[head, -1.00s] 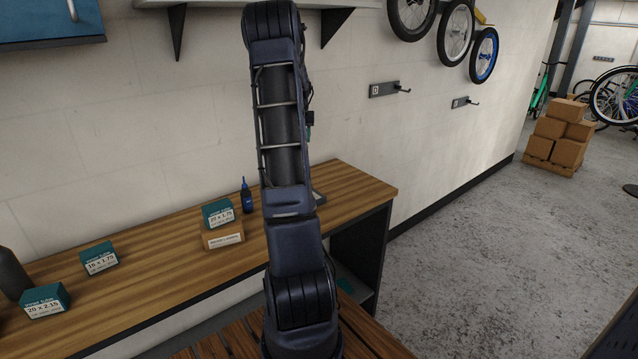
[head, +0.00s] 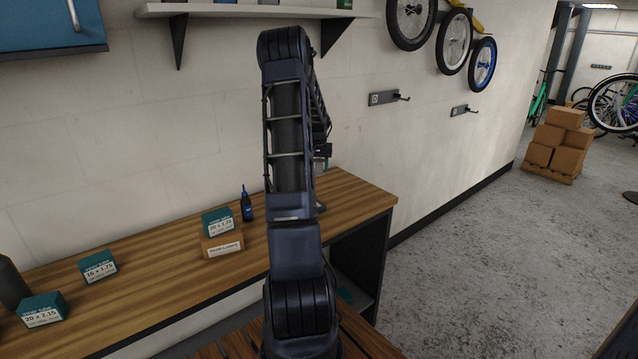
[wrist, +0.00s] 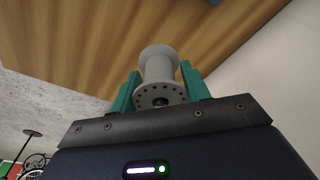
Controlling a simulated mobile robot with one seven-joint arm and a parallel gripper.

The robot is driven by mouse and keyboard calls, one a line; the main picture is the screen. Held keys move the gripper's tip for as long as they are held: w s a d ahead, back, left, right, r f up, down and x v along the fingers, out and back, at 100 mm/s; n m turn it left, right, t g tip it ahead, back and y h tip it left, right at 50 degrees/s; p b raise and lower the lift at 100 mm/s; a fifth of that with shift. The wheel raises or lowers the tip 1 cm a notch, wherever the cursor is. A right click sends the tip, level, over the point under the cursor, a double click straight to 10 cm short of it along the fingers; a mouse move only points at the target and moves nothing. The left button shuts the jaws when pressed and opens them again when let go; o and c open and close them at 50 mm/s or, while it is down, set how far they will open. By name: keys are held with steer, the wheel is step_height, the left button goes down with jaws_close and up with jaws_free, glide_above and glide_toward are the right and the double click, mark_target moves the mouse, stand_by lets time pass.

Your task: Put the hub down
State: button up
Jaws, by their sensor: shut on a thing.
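A grey spool-shaped hub (wrist: 160,70) with a ring of small holes in its flange shows in the wrist view. My gripper (wrist: 160,90) is shut on it, with one green finger on each side. The wooden top of the workbench (wrist: 90,40) lies beyond the hub; I cannot tell the gap between them. In the head view my arm hides most of the gripper and the hub. The workbench (head: 150,290) runs along the wall there.
On the bench stand a teal box (head: 217,222) on a tan box (head: 222,245), a blue bottle (head: 247,206), and two more teal boxes (head: 98,266) (head: 44,309). Wall hooks (head: 390,98) and hanging wheels (head: 455,42) are at right. A shelf (head: 230,10) is above.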

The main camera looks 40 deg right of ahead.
mark_target(319, 188)
steer(key=shift+f, duration=3.8)
steer(key=shift+f, duration=0.15)
steer(key=o, duration=1.1)
steer(key=shift+c, duration=0.2)
